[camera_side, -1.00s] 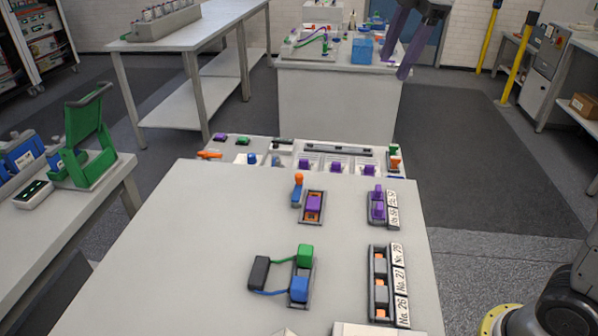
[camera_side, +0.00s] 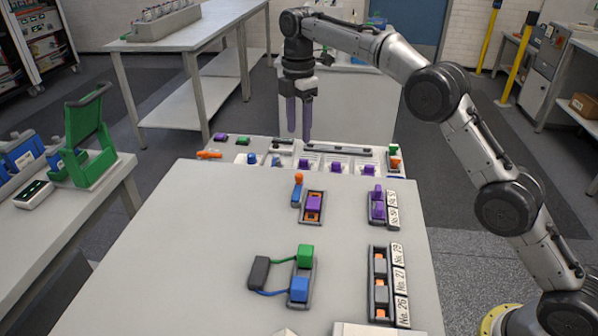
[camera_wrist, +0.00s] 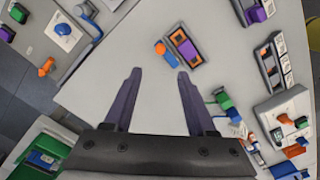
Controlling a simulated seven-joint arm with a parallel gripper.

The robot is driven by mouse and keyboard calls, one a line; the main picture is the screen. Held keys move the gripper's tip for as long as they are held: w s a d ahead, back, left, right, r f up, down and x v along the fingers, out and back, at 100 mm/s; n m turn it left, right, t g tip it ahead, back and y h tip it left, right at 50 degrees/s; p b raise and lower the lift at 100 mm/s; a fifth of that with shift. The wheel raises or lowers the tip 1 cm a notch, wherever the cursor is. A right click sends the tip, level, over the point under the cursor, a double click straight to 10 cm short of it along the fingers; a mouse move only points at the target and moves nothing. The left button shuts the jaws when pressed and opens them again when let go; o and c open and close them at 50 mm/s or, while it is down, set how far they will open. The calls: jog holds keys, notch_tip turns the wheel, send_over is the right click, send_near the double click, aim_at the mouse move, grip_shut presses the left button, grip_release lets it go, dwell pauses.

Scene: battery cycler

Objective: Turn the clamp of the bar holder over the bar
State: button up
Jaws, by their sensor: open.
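A grey holder (camera_side: 306,219) with orange inside stands on the near table, a purple bar-like block (camera_side: 314,203) lying in it. A blue clamp piece with an orange knob (camera_side: 298,179) sits beside its left end, not over the purple block. In the wrist view the holder (camera_wrist: 196,62), purple block (camera_wrist: 187,48) and orange-knobbed clamp (camera_wrist: 161,48) are ahead of the fingers. My gripper (camera_side: 299,138) is open and empty, its purple fingers pointing down above the back strip. In the wrist view my gripper (camera_wrist: 159,73) shows nothing between its fingers.
A second holder with purple blocks (camera_side: 378,203) and a labelled holder (camera_side: 378,285) stand at the right. Wired green (camera_side: 305,255) and blue blocks (camera_side: 299,289) are nearer. A parts strip (camera_side: 233,155) runs behind. The table's left side is clear.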

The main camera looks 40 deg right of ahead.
aim_at(299, 175)
notch_tip(299, 175, down, 13)
dwell(0.5)
grip_shut()
